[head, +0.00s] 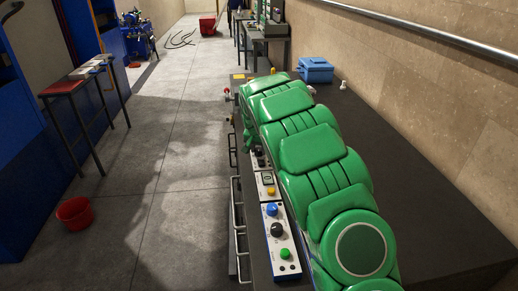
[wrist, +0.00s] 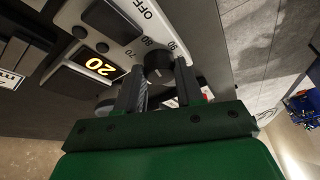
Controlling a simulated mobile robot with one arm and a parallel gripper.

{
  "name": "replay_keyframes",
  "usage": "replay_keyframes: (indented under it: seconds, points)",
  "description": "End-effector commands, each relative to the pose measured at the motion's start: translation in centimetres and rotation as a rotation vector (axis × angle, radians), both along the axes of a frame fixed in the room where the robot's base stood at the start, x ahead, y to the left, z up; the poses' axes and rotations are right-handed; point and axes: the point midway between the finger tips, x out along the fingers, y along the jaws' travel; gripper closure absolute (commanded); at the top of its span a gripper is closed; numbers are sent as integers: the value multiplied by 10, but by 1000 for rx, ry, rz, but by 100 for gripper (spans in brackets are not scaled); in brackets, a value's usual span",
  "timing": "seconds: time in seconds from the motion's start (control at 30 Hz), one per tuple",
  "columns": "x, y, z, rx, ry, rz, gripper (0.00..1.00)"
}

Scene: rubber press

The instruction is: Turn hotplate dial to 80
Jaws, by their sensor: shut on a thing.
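The hotplate dial (wrist: 158,66) is a dark round knob on a pale control panel (wrist: 78,18) in the wrist view. Printed marks around it include OFF and numbers such as 70 and 80; the knob's pointer is too dark to read. A lit orange display (wrist: 100,67) on the panel reads 20. My gripper (wrist: 158,80) is shut on the dial, with one grey finger on each side of it. In the head view my green arm reaches over the bench and hides the gripper and dial.
In the head view, panels with a blue knob (head: 271,210), a green button (head: 284,253) and a yellow knob (head: 271,191) line the dark bench's (head: 425,215) left edge. A blue box (head: 315,70) stands at the back. The floor left of the bench is mostly clear.

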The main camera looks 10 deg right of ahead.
Motion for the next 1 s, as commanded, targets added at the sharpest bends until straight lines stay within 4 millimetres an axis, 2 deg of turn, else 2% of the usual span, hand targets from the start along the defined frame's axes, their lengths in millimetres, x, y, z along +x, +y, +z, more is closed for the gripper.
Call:
replay_keyframes:
  seconds: [0.7, 0.73, 0.87, 1.0]
  points:
    - [1, 2, 1, 2, -3, -64, 94]
    - [1, 2, 1, 2, -3, -64, 59]
    - [1, 1, 0, 1, -2, -64, 39]
    - [1, 1, 0, 1, -2, -64, 38]
